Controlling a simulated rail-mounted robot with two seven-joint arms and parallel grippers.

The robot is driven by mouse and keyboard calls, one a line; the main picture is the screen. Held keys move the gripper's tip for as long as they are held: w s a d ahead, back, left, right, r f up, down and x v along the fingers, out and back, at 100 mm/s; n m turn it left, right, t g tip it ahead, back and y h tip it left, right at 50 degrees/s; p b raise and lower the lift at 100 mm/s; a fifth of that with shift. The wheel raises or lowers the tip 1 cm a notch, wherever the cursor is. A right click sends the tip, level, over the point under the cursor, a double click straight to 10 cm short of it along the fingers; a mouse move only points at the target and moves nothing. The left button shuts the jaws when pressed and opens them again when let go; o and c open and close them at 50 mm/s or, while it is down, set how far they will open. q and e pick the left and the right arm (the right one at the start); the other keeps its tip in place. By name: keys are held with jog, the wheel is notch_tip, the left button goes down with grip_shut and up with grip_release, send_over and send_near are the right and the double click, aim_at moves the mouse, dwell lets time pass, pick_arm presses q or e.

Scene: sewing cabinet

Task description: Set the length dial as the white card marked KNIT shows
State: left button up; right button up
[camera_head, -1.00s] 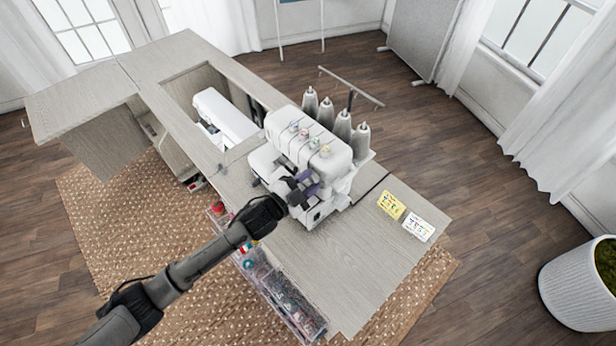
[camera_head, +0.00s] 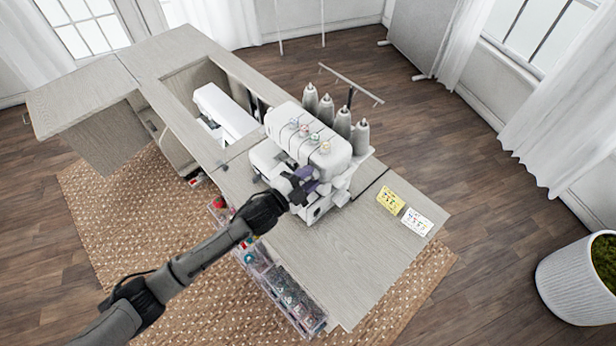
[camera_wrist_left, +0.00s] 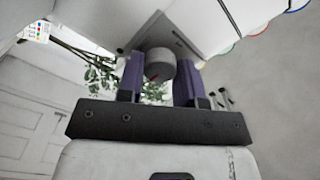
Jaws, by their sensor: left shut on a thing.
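The white serger (camera_head: 312,145) stands on the cabinet top. My left gripper (camera_head: 308,187) is at the machine's near lower side. In the left wrist view my left gripper's purple fingers (camera_wrist_left: 160,85) are shut on a grey round dial (camera_wrist_left: 161,66) with a small red mark on it. The dial's scale, if any, cannot be read. A white card (camera_head: 417,222) lies on the cabinet top to the right of the machine, beside a yellow card (camera_head: 390,201). Both carry small coloured marks, too small to read. My right gripper is not in view.
Several grey thread cones (camera_head: 343,123) stand behind the serger under a thin thread rail. A white sewing machine (camera_head: 224,112) sits in the cabinet's opening. A clear compartment bin (camera_head: 285,292) hangs along the near edge. The cabinet top (camera_head: 340,262) in front of the cards is bare.

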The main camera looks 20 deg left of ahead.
pick_arm(q)
jog(key=o, duration=0.9)
jog(key=shift+s, duration=0.1)
jog(key=v, duration=1.3)
jog(key=shift+s+a, duration=0.2)
jog(key=shift+s, duration=0.05)
